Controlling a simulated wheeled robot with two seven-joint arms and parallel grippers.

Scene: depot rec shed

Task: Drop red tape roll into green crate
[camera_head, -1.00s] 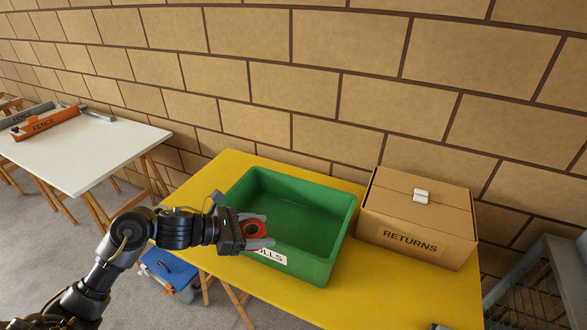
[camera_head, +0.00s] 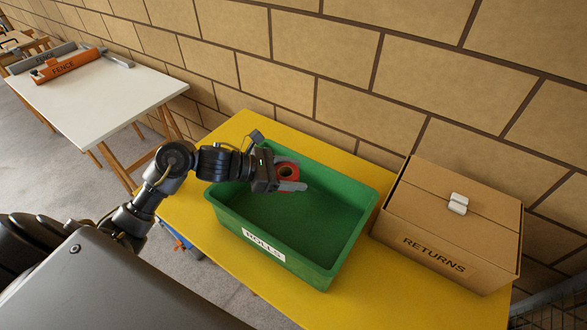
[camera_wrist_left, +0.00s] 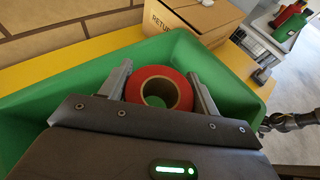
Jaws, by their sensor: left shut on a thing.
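The red tape roll (camera_head: 288,172) is held between the fingers of my left gripper (camera_head: 289,174), over the back left part of the green crate. In the left wrist view the roll (camera_wrist_left: 159,72) sits between both fingers, its open hole facing the camera, with green crate behind it. The green crate (camera_head: 345,238) stands on the yellow table, with a white "ROLLS" label (camera_head: 263,244) on its front wall. The crate floor in view looks bare. The roll appears above the floor, inside the rim outline.
A cardboard "RETURNS" box (camera_head: 434,245) with a small white object (camera_head: 458,203) on top stands right of the crate on the yellow table (camera_head: 240,123). A brick wall is behind.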

